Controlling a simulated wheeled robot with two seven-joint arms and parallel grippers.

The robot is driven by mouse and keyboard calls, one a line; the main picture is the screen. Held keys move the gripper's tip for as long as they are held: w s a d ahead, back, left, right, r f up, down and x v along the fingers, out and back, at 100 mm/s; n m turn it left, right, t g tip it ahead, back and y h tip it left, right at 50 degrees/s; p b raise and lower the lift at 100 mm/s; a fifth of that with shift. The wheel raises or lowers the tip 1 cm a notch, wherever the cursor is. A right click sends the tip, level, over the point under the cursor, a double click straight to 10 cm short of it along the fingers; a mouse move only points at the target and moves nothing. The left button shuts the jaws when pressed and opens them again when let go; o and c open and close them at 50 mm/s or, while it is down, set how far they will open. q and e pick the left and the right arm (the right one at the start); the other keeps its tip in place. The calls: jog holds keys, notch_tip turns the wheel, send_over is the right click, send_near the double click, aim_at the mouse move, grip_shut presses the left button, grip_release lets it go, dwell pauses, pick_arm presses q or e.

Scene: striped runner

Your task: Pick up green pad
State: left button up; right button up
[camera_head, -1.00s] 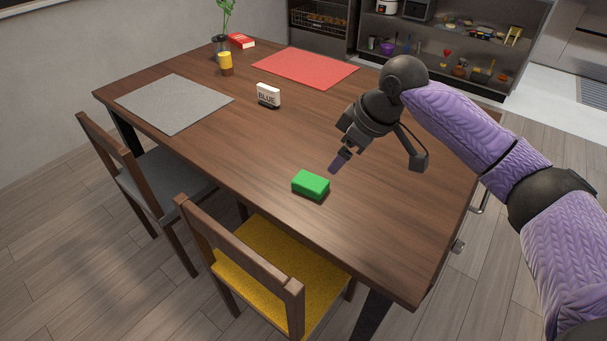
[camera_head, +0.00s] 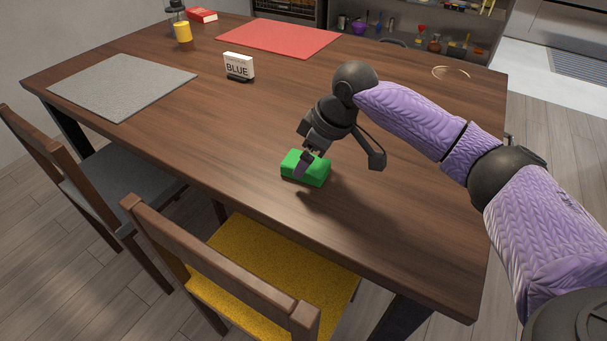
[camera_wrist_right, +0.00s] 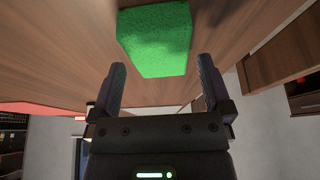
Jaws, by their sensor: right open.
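The green pad (camera_head: 318,174) is a small green block lying on the wooden table near its front edge. My right gripper (camera_head: 304,168) is over the pad in the head view, its fingers partly covering the pad. In the right wrist view the green pad (camera_wrist_right: 156,38) is just beyond the two open fingers (camera_wrist_right: 158,82), roughly centred between them. The gap between the fingers is empty. My left gripper is not in view.
A white "BLUE" sign (camera_head: 238,67) stands on the table (camera_head: 190,130). A grey mat (camera_head: 120,86), a red mat (camera_head: 280,37) and a yellow cup (camera_head: 182,31) lie further back. A chair with a yellow seat (camera_head: 265,265) stands at the front edge.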

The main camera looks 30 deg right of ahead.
jog(key=x, duration=0.2)
jog(key=shift+f+b, duration=0.4)
jog(key=shift+f, duration=0.05)
jog(key=shift+r, duration=0.25)
jog(key=shift+c, duration=0.5)
jog(key=c, duration=0.9)
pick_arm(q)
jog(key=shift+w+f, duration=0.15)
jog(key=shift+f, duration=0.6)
pick_arm(e)
jog(key=shift+c, duration=0.2)
pick_arm(q)
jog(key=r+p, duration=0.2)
jog(key=p, duration=0.1)
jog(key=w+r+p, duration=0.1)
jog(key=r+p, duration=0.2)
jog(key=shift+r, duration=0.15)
pick_arm(e)
notch_tip(320, 180, up, 10)
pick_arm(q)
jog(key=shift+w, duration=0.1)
